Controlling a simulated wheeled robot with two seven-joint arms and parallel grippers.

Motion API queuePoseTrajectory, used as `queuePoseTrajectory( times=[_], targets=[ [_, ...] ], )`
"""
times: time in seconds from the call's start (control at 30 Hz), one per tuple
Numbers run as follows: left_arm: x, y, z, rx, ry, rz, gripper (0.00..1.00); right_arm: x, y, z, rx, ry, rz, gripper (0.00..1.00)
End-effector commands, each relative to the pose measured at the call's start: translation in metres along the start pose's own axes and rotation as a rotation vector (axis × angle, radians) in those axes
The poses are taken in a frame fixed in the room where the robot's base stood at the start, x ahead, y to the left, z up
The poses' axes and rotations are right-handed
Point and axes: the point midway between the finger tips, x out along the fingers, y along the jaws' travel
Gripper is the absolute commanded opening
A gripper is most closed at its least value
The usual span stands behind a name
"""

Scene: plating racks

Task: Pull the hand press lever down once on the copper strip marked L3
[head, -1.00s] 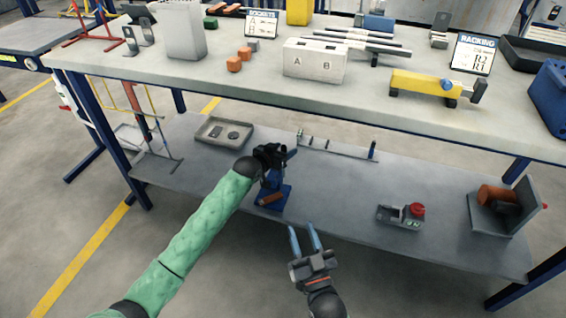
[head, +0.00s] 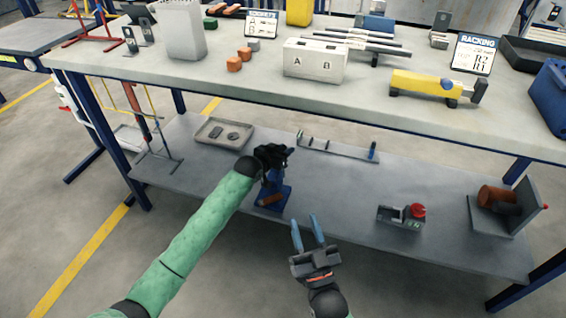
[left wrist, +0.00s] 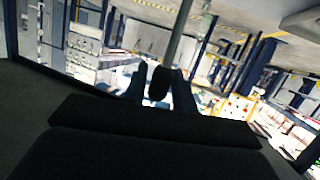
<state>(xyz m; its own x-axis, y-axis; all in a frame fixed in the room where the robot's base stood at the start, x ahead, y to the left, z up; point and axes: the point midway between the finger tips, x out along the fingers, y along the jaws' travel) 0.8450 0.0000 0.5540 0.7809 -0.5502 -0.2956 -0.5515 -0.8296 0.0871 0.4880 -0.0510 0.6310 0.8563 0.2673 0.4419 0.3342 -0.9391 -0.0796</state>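The blue hand press (head: 273,180) stands on the lower shelf, partly hidden by my left arm and gripper. A copper-coloured strip (head: 270,199) lies at its base; no L3 mark is readable. My left gripper (head: 284,153) is at the top of the press. In the left wrist view, the black knob of the press lever (left wrist: 160,82) sits between the two fingers of my left gripper (left wrist: 159,90), which look closed on it. A grey rod runs up from the knob. My right gripper (head: 308,232) is open and empty, in front of the shelf edge.
The lower shelf (head: 335,205) also holds a grey tray (head: 222,122), a long rail (head: 335,150), a small device with a red button (head: 405,214) and a bracket with a brown cylinder (head: 497,196).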

Motion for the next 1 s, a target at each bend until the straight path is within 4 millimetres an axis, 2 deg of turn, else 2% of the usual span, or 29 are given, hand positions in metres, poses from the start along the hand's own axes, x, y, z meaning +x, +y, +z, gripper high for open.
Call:
queuePoseTrajectory(
  times=[0.03,0.1,0.37,1.0],
  targets=[
    [0.000,0.000,0.000,0.000,0.000,0.000,0.17,0.000,0.000,0.000,0.000,0.000,0.000,0.36],
    [0.000,0.000,0.000,0.000,0.000,0.000,0.08,0.000,0.000,0.000,0.000,0.000,0.000,0.36],
    [-0.003,0.001,0.000,0.000,-0.001,0.000,0.08,0.001,0.000,-0.003,0.000,0.000,0.000,0.36],
    [-0.027,0.008,0.012,0.000,-0.002,0.000,0.10,0.012,-0.002,-0.025,0.000,-0.001,0.000,0.36]
  ],
)
